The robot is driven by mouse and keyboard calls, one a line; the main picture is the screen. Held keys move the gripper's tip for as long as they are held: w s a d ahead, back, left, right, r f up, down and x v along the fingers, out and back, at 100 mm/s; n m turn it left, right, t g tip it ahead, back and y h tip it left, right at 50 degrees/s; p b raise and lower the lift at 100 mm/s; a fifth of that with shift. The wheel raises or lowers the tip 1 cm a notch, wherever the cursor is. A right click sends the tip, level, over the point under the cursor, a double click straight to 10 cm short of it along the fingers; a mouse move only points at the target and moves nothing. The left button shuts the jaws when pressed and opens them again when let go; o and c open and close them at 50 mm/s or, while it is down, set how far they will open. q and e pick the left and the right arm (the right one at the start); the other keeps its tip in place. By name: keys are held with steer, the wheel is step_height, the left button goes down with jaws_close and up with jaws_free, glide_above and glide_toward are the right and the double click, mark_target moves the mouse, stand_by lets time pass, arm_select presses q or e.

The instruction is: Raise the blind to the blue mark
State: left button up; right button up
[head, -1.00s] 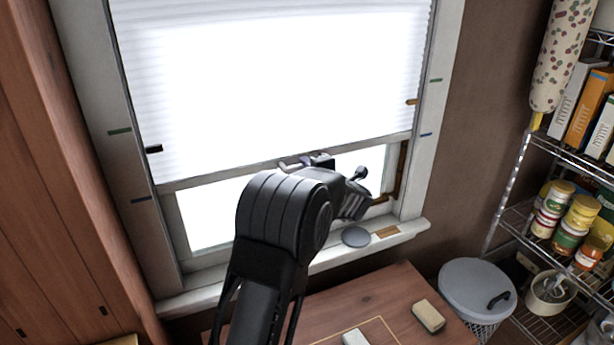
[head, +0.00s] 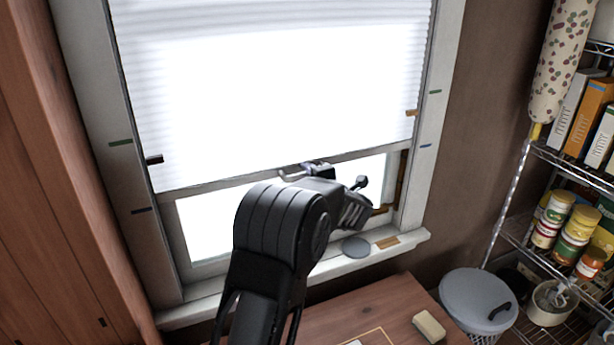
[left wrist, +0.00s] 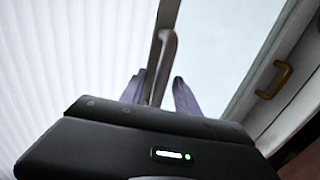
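The white pleated blind (head: 270,95) covers the upper part of the window, and its bottom rail (head: 215,184) slants across the head view. Blue marks show on the left frame (head: 141,210) and right frame (head: 425,146); the rail's ends lie slightly above their level in the picture. My left gripper (head: 312,170) is at the rail's grey pull (head: 290,176). In the left wrist view its fingertips (left wrist: 160,92) stand apart, either side of the narrow pull (left wrist: 167,50), with a gap on the right; firm contact cannot be told. My right gripper is out of view.
Green marks (head: 121,142) sit higher on the frame. A dark clip (head: 153,160) and an orange clip (head: 411,112) are at the blind's sides. A grey disc (head: 356,247) lies on the sill. A table, lidded bin (head: 478,300) and wire shelf (head: 575,165) stand below and right.

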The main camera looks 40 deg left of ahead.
arm_select(q)
steer(key=b+v, duration=0.1)
steer(key=v, duration=0.6)
steer(key=shift+s+d, duration=0.15)
steer(key=shift+d, duration=0.15)
